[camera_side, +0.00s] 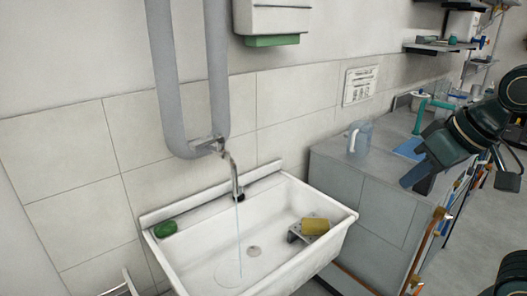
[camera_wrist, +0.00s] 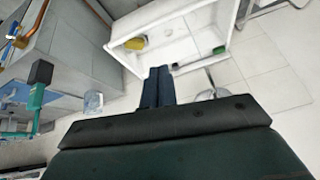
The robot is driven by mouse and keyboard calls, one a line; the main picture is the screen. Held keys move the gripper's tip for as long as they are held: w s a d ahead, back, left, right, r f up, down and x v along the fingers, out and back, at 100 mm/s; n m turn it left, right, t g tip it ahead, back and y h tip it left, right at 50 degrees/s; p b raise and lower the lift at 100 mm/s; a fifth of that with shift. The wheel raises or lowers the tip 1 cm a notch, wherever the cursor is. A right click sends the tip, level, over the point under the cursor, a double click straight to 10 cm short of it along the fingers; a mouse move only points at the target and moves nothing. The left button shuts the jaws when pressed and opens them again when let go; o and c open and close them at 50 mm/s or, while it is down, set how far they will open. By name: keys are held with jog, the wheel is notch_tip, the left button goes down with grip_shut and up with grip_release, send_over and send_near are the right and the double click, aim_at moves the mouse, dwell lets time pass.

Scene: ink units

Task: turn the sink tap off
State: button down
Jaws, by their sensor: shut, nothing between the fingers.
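The metal tap (camera_side: 236,180) is fixed to the wall pipe above the white sink (camera_side: 340,222). A thin stream of water falls from its spout into the basin. The tap's lever is too small to make out. My gripper (camera_side: 408,180) is in the air at the right, above the counter side and well apart from the tap. In the wrist view my gripper's two dark blue fingers (camera_wrist: 158,80) are together, with nothing between them, and point toward the sink (camera_wrist: 190,52). A thin metal part beside the fingers may be the tap, but I cannot tell.
A yellow sponge (camera_side: 315,226) lies on a small rack in the sink. A green soap (camera_side: 166,229) is on the sink's left rim. A clear jug (camera_side: 360,138) stands on the grey counter (camera_side: 355,175). Large grey pipes (camera_side: 165,80) run down the wall above the tap.

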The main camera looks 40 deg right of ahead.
aim_at(214, 139)
jog(key=shift+s+d+f+n, duration=0.1)
jog(key=shift+s+f+n, duration=0.25)
jog(key=shift+s, duration=0.2)
jog(key=shift+s+d+f+n, duration=0.1)
jog(key=shift+s+f+n, duration=0.15)
jog(key=shift+s, duration=0.35)
jog(key=shift+s+d+f+n, duration=0.1)
jog(key=shift+s+f+n, duration=0.15)
jog(key=shift+s+n, duration=0.25)
jog(key=shift+a, duration=0.1)
jog(key=w+a+r+n+y, duration=0.1)
jog(key=w+a+n, duration=0.3)
jog(key=w, duration=0.7)
jog(key=w+a+r+n+y, duration=0.2)
jog(key=w+a+r+n, duration=0.1)
jog(key=w+n, duration=0.5)
jog(key=w+a+r+n+y, duration=0.2)
jog(key=w+n, duration=0.4)
jog(key=w, duration=0.9)
jog(key=a+r, duration=0.1)
jog(key=a, duration=0.1)
jog(key=shift+a+r+g, duration=0.3)
jog(key=shift+a+g, duration=0.05)
jog(key=shift+g, duration=0.05)
jog(key=shift+w, duration=0.1)
